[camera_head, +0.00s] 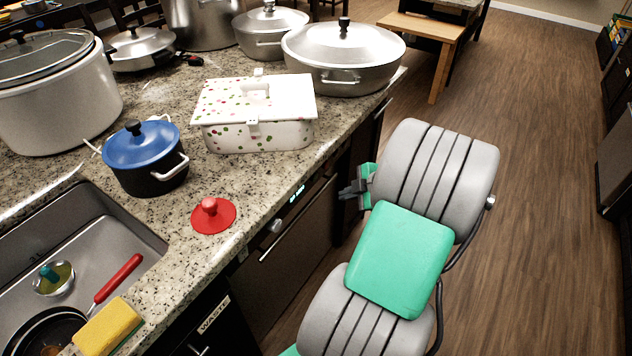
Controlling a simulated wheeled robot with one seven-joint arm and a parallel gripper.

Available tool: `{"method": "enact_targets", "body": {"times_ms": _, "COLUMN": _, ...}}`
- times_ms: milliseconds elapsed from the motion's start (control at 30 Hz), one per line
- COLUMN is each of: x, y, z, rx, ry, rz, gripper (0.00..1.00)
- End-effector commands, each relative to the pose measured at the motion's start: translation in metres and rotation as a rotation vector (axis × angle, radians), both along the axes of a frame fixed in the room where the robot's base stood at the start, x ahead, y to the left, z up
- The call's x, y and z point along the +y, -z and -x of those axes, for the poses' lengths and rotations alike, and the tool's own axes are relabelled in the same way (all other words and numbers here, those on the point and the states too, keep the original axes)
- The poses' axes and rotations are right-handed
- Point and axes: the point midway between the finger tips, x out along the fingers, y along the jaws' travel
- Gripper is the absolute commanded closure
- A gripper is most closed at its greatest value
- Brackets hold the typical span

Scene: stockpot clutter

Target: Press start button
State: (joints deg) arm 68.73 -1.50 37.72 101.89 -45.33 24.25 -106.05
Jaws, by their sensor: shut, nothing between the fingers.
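A dark dishwasher-like appliance front (290,240) is set under the granite counter. Its upper edge carries a small lit green display (297,193), and a round silver part (274,226) shows to the lower left of it. I cannot make out which spot is the start button. My gripper (345,191) is shut and empty. It is to the right of the display, off the counter's front side, with its fingers pointing left. I cannot tell whether it touches the front; it looks apart from the display. My arm hides part of the cabinets and floor.
The granite counter (245,185) holds a spotted white box (262,135), a blue-lidded pot (150,165), a red lid (213,216) and several large silver pots (343,65). A sink (120,225) is at left. Wooden floor (550,160) at right is open.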

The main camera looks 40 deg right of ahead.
Motion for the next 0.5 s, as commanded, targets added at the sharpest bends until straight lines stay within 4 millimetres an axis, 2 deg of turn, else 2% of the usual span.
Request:
{"method": "enact_targets", "body": {"times_ms": 33, "x": -0.014, "y": 0.006, "z": 0.006, "rx": -0.039, "ry": -0.02, "rz": 0.034, "gripper": 1.0}}
{"method": "enact_targets", "body": {"times_ms": 133, "x": -0.025, "y": 0.007, "z": 0.01, "rx": -0.084, "ry": -0.057, "rz": 0.084, "gripper": 1.0}}
{"method": "enact_targets", "body": {"times_ms": 500, "x": -0.024, "y": 0.006, "z": 0.007, "rx": -0.089, "ry": -0.066, "rz": 0.092, "gripper": 1.0}}
